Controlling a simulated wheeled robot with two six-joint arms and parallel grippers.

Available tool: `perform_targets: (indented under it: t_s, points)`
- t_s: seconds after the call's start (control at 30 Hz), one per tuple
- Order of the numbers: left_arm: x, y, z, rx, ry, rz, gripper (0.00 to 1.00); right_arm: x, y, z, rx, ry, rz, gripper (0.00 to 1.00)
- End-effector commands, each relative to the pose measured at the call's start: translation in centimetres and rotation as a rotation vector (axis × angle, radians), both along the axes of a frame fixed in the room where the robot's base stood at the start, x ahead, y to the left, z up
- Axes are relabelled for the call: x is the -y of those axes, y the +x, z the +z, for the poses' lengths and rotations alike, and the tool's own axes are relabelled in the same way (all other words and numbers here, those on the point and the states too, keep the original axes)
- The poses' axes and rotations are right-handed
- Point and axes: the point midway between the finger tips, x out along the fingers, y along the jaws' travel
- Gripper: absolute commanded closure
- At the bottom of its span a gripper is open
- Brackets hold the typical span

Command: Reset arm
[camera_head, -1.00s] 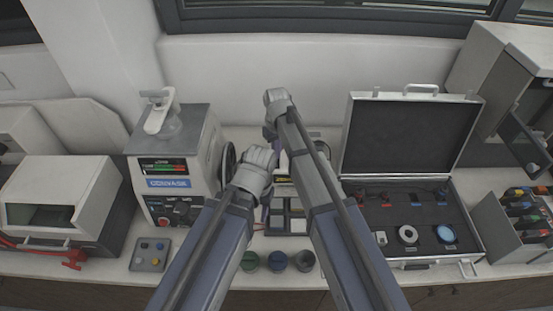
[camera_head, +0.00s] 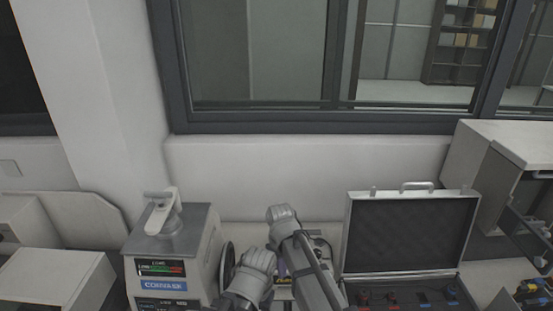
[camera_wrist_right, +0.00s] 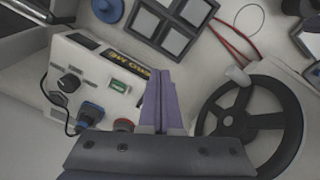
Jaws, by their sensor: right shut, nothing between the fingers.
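My right arm reaches up the middle of the head view, its wrist bent down near the back of the bench; its fingers are mostly hidden there. In the right wrist view my right gripper (camera_wrist_right: 157,82) is shut, its purple fingers together with nothing between them. My left arm ends at a grey wrist (camera_head: 255,275) just left of the right arm. The left fingers are hidden beneath it, so their opening cannot be told. The mounting press (camera_head: 170,255), a grey-white machine with a lever on top, stands left of both arms.
An open case (camera_head: 410,232) stands to the right. A black handwheel (camera_wrist_right: 250,120), a white control box (camera_wrist_right: 98,85) and a tray with grey squares (camera_wrist_right: 172,22) lie around the right gripper in the wrist view. A window (camera_head: 330,60) is behind.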

Motion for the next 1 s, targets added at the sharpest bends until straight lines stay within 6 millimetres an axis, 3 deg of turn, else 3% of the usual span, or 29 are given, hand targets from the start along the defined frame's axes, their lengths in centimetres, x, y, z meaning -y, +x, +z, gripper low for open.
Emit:
perform_targets:
  t_s: [0.03, 0.1, 0.2, 0.33, 0.5, 1.0]
  points:
    - [0.0, 0.0, -1.5, 0.000, 0.000, -0.001, 0.50, 1.0, -3.9, -1.5, -0.002, -0.011, -0.017, 1.00]
    - [0.0, 0.0, -2.4, 0.000, 0.000, -0.001, 0.50, 1.8, -7.1, -2.3, -0.004, -0.027, -0.045, 1.00]
    - [0.0, 0.0, -3.3, 0.000, 0.000, -0.002, 0.50, 2.9, -10.8, -3.3, -0.006, -0.046, -0.078, 1.00]
    - [0.0, 0.0, -4.1, 0.000, 0.001, -0.003, 0.50, 3.9, -13.9, -4.0, -0.005, -0.064, -0.110, 1.00]
    - [-0.1, 0.0, -4.3, 0.000, 0.001, -0.004, 0.50, 4.4, -15.2, -4.2, -0.005, -0.074, -0.127, 1.00]
    - [0.0, 0.0, -4.2, 0.000, 0.001, -0.002, 0.50, 4.3, -15.2, -4.1, -0.006, -0.076, -0.128, 1.00]
